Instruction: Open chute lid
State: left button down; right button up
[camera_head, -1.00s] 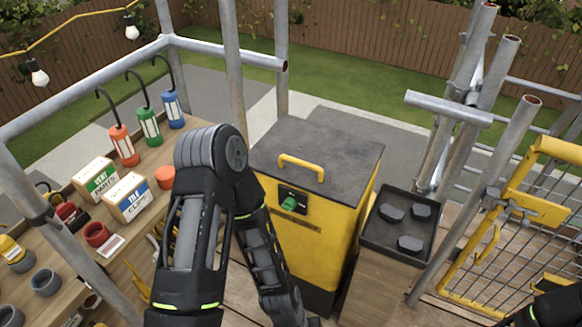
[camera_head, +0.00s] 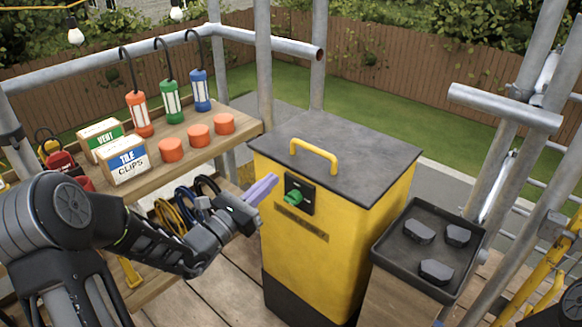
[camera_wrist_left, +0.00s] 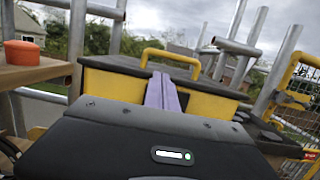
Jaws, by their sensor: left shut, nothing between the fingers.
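The chute is a yellow box (camera_head: 335,245) with a dark grey lid (camera_head: 365,145) lying closed on top. A yellow handle (camera_head: 314,155) arches up from the lid near its front edge. A green latch knob (camera_head: 293,197) sits on a dark plate on the front face, under the lid. My left gripper (camera_head: 262,190) has pale purple fingers, shut and empty. It is just left of the latch plate, with no clear contact. In the left wrist view the fingers (camera_wrist_left: 162,92) point at the chute's front, below the handle (camera_wrist_left: 170,58). My right gripper is not in view.
A wooden shelf (camera_head: 190,137) at left holds lanterns, boxes and orange pots. A black tray (camera_head: 430,275) with dark blocks stands right of the chute. Scaffold poles (camera_head: 263,70) rise behind the chute and at right. Space above the lid is clear.

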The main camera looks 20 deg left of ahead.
aim_at(295, 165)
pick_arm(q)
jog(key=x, duration=1)
jog(key=shift+d+f, duration=0.1)
jog(key=shift+d, duration=0.05)
